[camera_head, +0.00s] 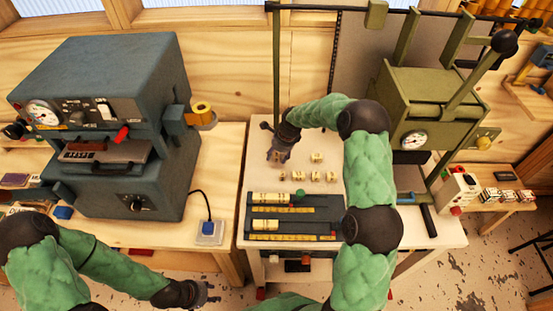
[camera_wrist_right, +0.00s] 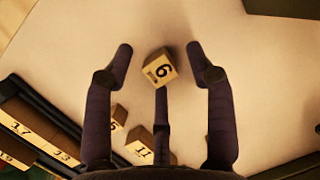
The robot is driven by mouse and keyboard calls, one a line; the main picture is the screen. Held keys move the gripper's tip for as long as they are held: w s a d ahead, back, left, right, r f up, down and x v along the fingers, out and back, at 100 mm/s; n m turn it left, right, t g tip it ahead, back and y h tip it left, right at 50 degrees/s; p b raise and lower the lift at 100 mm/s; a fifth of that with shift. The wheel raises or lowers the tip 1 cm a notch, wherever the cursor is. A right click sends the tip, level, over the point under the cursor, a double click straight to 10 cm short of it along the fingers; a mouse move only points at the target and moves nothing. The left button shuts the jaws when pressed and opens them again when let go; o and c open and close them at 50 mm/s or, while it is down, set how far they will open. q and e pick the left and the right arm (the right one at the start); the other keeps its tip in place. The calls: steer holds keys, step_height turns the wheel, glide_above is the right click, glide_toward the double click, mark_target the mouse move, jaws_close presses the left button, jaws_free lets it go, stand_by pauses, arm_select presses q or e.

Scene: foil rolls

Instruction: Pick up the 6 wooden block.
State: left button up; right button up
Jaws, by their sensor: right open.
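The wooden block marked 6 (camera_wrist_right: 160,68) lies on the pale table top in the right wrist view, tilted in the picture. My right gripper (camera_wrist_right: 159,49) is open around it. One finger is on each side with a gap, and the third finger's tip is just below the block. In the head view my right gripper (camera_head: 277,156) is over the far left of the table and largely hides the block. My left gripper (camera_head: 207,294) is low at the front, away from the blocks, and its fingers are too small to judge.
Several other wooden blocks (camera_head: 315,176) stand close by, among them one marked 11 (camera_wrist_right: 141,143) near the fingers. A dark tray (camera_head: 290,228) with numbered pieces lies in front. A green press (camera_head: 430,95) stands at the right, and a grey machine (camera_head: 105,75) at the left.

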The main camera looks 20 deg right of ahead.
steer(key=c, duration=0.8)
